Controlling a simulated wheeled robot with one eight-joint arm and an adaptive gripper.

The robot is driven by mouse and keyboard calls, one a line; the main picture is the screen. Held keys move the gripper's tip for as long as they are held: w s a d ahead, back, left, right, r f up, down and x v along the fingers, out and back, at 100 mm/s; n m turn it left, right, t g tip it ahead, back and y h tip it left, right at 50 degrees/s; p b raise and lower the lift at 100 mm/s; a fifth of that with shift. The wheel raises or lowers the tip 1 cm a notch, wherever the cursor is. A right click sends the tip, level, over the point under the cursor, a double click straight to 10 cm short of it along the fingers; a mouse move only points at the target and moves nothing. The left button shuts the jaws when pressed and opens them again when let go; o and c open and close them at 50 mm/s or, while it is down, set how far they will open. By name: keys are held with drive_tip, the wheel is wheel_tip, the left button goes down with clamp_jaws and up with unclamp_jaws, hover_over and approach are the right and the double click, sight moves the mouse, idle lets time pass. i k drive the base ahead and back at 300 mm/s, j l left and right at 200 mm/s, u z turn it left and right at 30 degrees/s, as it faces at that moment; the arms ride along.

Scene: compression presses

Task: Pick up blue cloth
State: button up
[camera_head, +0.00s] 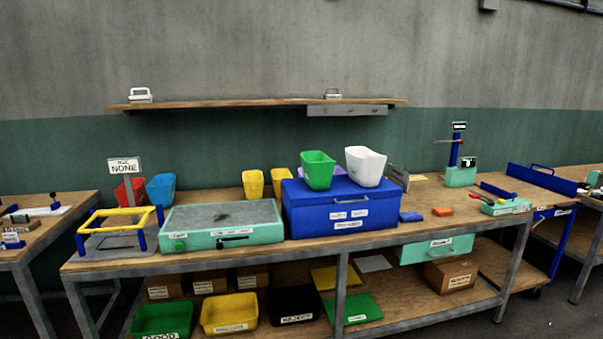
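A small flat blue piece (411,217), which looks like the blue cloth, lies on the wooden bench top (385,239) near its front edge. It is just right of the large blue box (338,222) and apart from it. A small orange piece (442,212) lies a little to its right. The blue piece is too small in view to tell whether it is folded. My gripper is not in view.
The blue box carries a green bin (318,170) and a white bin (365,166). A pale green flat machine (222,224) stands left of it. Red-handled pliers (482,198) and a small press (461,174) are to the right. A shelf (240,103) hangs above.

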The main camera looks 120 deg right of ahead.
sight(409, 216)
drive_tip(key=z, duration=4.45)
